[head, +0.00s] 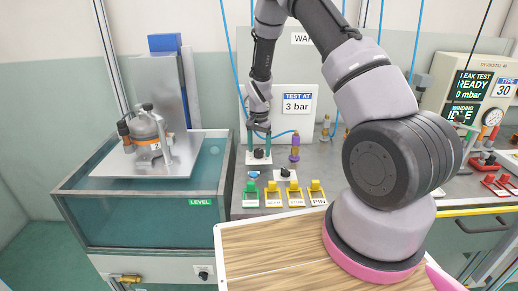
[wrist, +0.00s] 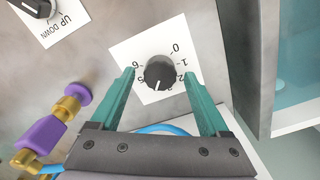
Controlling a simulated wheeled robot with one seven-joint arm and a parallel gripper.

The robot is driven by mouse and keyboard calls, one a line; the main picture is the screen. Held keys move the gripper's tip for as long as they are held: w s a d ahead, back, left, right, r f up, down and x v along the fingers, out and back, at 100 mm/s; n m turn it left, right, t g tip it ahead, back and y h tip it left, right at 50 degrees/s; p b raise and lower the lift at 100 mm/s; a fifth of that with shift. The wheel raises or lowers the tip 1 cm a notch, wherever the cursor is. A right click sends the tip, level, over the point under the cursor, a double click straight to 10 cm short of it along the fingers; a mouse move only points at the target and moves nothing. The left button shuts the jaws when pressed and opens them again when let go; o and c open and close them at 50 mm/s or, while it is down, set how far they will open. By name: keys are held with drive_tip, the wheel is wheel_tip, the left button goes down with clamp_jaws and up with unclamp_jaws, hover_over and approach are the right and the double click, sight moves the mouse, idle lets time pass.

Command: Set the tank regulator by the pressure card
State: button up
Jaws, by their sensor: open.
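The pressure card (head: 297,104) on the back panel reads "TEST AT 3 bar". The tank regulator is a black knob (head: 259,154) on a white dial plate on the bench; it also shows in the wrist view (wrist: 159,73). Numbers ring the knob, with 0, 1 and 2 on its right and 6 on its left. Its white pointer mark faces the bottom of the wrist view; the number there is too small to read surely. My gripper (head: 259,133) is open above the knob. Its green fingers stand apart on either side of it in the wrist view (wrist: 161,75), without visible contact.
An UP/DOWN switch (wrist: 38,8) sits nearby. A purple and brass fitting (head: 294,147) stands right of the dial.

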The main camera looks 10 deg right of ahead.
clamp_jaws()
drive_tip(key=shift+n, duration=0.3)
drive_tip(key=n, duration=0.3)
drive_tip(key=shift+a+n, duration=0.1)
drive_tip(key=shift+n, duration=1.9)
unclamp_jaws()
